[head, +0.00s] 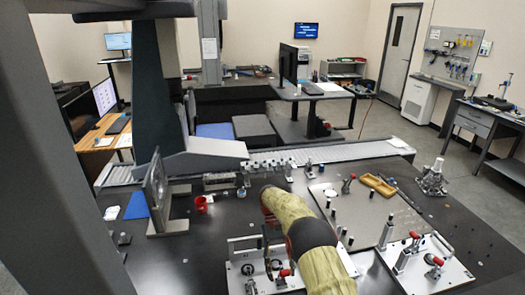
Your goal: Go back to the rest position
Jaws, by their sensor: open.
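My arm reaches in from the bottom middle of the head view, in a yellow-green cover with a dark band. Its wrist bends down at the far end, and my gripper (270,242) hangs there, small and dark, partly hidden by the arm. It is open, and I see nothing held in it. It is over or close in front of a light fixture plate (240,270) with red-handled clamps; the exact gap cannot be told.
The dark granite table (200,255) carries a red cup (201,204), an upright square plate (157,190), a large fixture plate (375,215), a yellow tray (378,185) and a metal part (432,178). A grey gantry column (160,90) stands at left.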

